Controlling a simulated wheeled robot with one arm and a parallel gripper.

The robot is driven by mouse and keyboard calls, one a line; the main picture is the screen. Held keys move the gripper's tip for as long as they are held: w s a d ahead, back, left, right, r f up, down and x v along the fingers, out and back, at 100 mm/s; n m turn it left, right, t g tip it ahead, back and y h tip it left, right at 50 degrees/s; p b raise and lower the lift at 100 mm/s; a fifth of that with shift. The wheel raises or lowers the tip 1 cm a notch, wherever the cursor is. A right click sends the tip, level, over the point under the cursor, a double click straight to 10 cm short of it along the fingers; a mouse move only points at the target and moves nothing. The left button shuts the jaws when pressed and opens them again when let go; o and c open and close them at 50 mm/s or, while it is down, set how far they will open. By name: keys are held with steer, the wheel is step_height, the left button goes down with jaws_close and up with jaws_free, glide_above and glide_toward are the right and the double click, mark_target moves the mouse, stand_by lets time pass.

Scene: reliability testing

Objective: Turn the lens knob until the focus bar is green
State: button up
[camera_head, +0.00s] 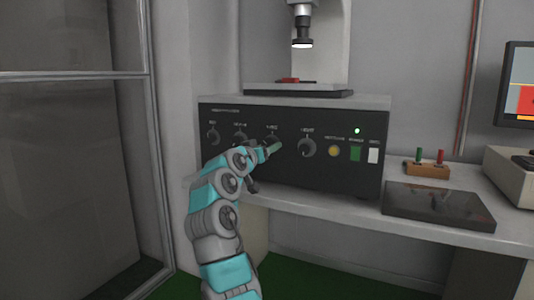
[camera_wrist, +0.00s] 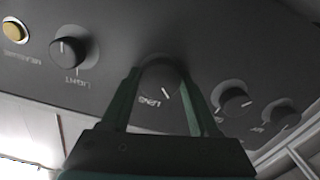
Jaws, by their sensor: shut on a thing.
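The lens knob (camera_wrist: 158,76) is a dark round knob with a white pointer line on the black control panel. It sits between the two green fingers of my gripper (camera_wrist: 160,84) in the wrist view, and the fingers are shut on it. The pointer slants in that view. In the head view my gripper (camera_head: 274,147) reaches the panel front at the lens knob (camera_head: 272,134), which it partly covers.
The light knob (camera_head: 307,148) is beside the lens knob, with two more knobs on its other side. A dark plate (camera_head: 440,205) and a wooden block with pegs (camera_head: 427,170) stand on the bench.

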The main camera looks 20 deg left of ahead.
steer(key=shift+n+b, duration=2.3)
steer(key=shift+b, duration=0.2)
steer(key=shift+r+n, duration=0.15)
steer(key=shift+n, duration=0.15)
steer(key=o, duration=1.4)
steer(key=shift+c, duration=0.2)
steer(key=shift+s, duration=0.1)
steer(key=s+b, duration=0.2)
steer(key=s, duration=0.5)
steer(key=shift+s+a+b, duration=0.3)
